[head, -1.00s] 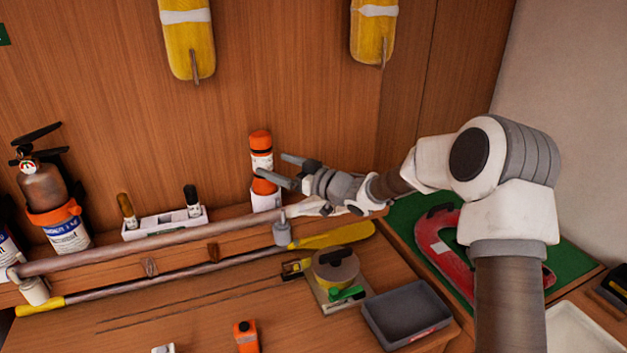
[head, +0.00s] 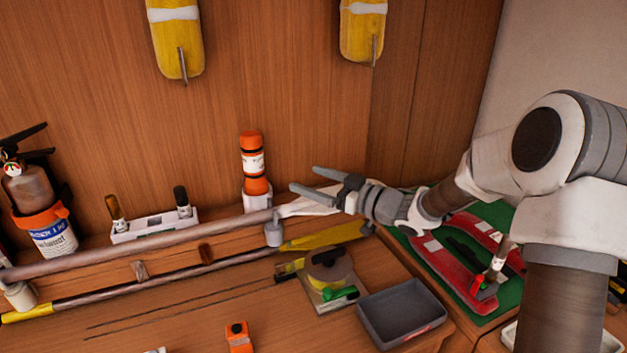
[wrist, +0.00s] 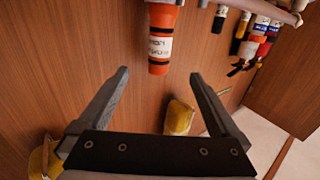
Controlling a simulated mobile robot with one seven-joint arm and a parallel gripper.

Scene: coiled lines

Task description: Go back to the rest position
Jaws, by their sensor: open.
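My gripper (head: 305,181) is open and empty in the head view, its two fingers pointing left toward an orange cylinder with a white label (head: 253,163). The cylinder stands upright in a white holder (head: 257,196) on the shelf against the wooden wall. A clear gap separates the fingertips from the cylinder. In the wrist view the open fingers (wrist: 158,75) spread wide, and the orange cylinder (wrist: 160,45) shows beyond them, apart from both. My arm reaches in from the right side of the head view.
A grey rail (head: 150,249) runs along the shelf front. A grey tray (head: 402,312), a round disc on a plate (head: 330,268) and an orange item (head: 239,337) sit on the bench. A fire extinguisher (head: 45,215) stands left. Red tools lie on a green mat (head: 505,216) under my arm.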

